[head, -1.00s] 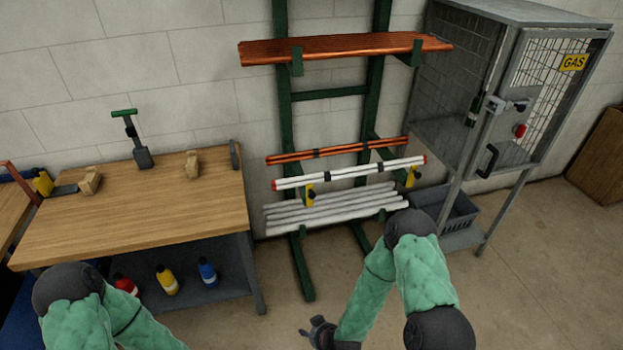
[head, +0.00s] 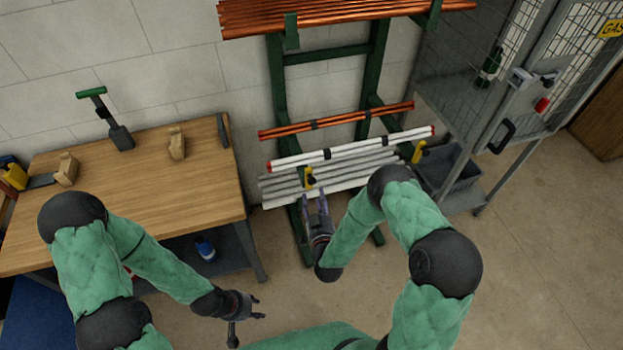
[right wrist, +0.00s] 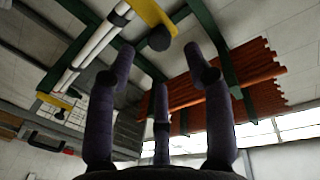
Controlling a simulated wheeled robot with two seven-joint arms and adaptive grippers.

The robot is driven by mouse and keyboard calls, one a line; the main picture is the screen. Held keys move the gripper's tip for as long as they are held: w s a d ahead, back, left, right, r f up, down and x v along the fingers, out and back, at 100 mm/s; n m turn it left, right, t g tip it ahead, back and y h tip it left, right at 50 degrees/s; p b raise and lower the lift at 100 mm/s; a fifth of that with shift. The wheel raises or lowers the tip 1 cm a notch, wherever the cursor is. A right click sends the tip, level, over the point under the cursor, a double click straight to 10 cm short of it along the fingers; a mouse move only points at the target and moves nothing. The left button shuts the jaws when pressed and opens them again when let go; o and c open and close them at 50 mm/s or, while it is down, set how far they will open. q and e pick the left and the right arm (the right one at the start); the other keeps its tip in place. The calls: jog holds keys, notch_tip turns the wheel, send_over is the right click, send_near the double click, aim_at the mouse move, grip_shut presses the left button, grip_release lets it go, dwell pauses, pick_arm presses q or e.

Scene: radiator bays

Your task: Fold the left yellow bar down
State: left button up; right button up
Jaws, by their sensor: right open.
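The left yellow bar (head: 309,178) stands upright at the left front of the green rack, in front of white and grey tubes. It also shows large at the top of the right wrist view (right wrist: 152,14), with a dark round knob. My right gripper (head: 316,197) is open and empty, just below the left yellow bar, its fingers pointing up toward it. In the right wrist view its fingers (right wrist: 165,75) are spread with nothing between them. The right yellow bar (head: 418,152) is at the rack's other side. My left gripper (head: 252,306) is open and empty, low over the floor.
The green rack (head: 276,95) holds copper pipes (head: 340,14) above and white tubes (head: 350,148) lower down. A wooden workbench (head: 130,205) with tools stands at left. A wire gas cage (head: 510,100) and a dark crate (head: 452,180) stand at right. The floor in front is clear.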

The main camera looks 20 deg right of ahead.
aim_at(312, 184)
jog(key=w, duration=0.7)
jog(key=shift+w+d+b, duration=0.4)
grip_shut()
